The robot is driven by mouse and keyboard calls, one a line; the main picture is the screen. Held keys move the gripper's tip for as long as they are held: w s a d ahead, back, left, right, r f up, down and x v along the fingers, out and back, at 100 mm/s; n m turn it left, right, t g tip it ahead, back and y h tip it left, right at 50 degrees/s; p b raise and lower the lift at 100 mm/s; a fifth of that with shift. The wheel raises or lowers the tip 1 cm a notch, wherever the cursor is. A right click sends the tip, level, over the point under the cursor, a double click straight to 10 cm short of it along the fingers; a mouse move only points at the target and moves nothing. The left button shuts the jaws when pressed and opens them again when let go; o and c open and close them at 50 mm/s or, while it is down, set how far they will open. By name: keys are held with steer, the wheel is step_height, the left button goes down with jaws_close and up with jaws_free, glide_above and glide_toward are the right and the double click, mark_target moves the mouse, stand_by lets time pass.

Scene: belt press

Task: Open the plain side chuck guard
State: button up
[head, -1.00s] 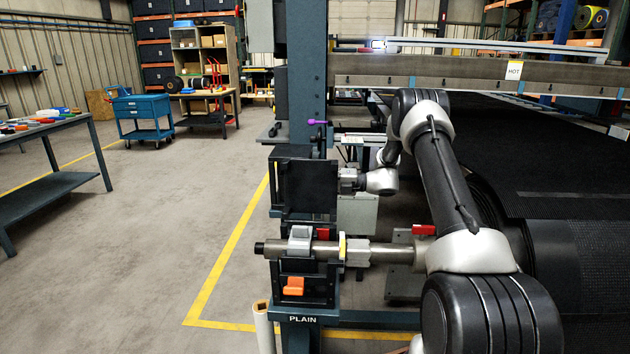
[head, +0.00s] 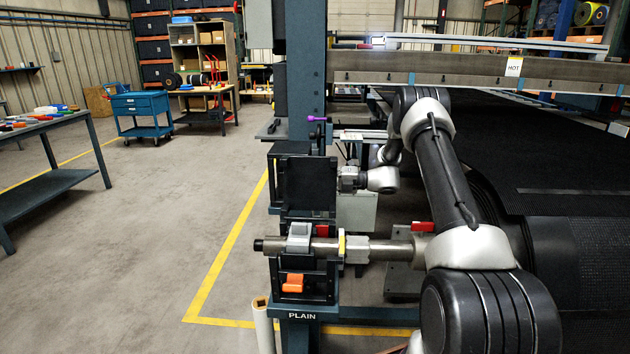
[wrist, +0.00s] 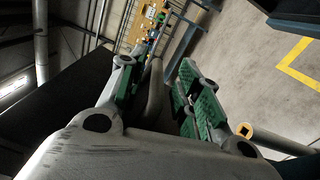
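The plain side chuck stands above the PLAIN label (head: 302,316) in the head view. A steel shaft (head: 385,250) ends there under a grey block (head: 299,237). A black plate, apparently the guard (head: 308,187), stands upright behind the shaft, which shows uncovered in front of it. My gripper (head: 347,178) is at the plate's right edge; contact cannot be made out. In the wrist view my gripper (wrist: 160,88) has its green-padded fingers apart. A grey rod-like piece (wrist: 153,90) shows between them, with gaps visible on both sides. What it belongs to is unclear.
An orange part (head: 292,284) sits below the shaft and a red handle (head: 423,227) to its right. The blue press post (head: 308,75) rises behind the plate. A HOT-marked beam (head: 460,70) spans the right. Open floor (head: 180,220) lies left.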

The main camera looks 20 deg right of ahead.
steer(key=v, duration=1.1)
steer(key=shift+d, duration=0.25)
